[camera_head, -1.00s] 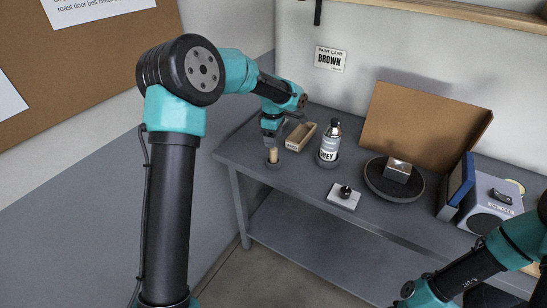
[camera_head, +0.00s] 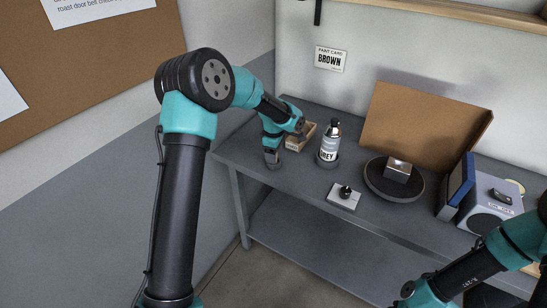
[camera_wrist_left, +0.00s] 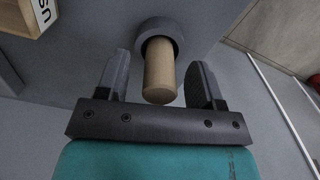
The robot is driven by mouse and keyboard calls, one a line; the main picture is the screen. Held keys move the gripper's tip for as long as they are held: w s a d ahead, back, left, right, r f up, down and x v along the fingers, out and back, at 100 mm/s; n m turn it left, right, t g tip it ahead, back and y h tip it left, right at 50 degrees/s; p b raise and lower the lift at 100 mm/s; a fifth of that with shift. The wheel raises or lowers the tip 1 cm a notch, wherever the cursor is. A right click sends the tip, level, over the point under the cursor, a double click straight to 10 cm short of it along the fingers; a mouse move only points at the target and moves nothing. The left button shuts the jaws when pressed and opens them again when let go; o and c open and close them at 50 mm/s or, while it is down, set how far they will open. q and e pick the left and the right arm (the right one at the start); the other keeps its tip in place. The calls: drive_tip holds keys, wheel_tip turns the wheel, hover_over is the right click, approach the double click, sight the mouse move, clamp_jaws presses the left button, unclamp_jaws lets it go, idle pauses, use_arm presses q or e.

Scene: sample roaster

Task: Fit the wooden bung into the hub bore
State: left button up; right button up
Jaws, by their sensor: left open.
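The wooden bung (camera_wrist_left: 159,75) is a pale cylinder standing in a round grey holder (camera_wrist_left: 170,28) in the left wrist view. My left gripper (camera_wrist_left: 159,78) is open, with one finger on each side of the bung and a gap visible on both sides. In the head view, my left gripper (camera_head: 272,158) is down at the left end of the bench and hides the bung. A silvery block (camera_head: 397,170) sits on a dark round disc (camera_head: 376,186) at the right; I cannot make out a hub bore. My right gripper is out of view.
A small plate with a black knob (camera_head: 345,191) lies near the front edge. A cardboard panel (camera_head: 418,122) and a grey-blue box (camera_head: 490,207) stand farther right.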

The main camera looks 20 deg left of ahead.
use_arm(q)
drive_tip(key=shift+f, duration=0.5)
drive_tip(key=c, duration=1)
drive_tip(key=shift+r, duration=1.75)
drive_tip(key=s+d, duration=0.2)
drive_tip(key=s, duration=0.2)
drive_tip(key=s+d+r, duration=0.1)
drive_tip(key=s+d, duration=0.1)
drive_tip(key=s, duration=0.3)
drive_tip(key=s+d, duration=0.3)
drive_tip(key=s, duration=0.2)
drive_tip(key=shift+s+r, duration=0.25)
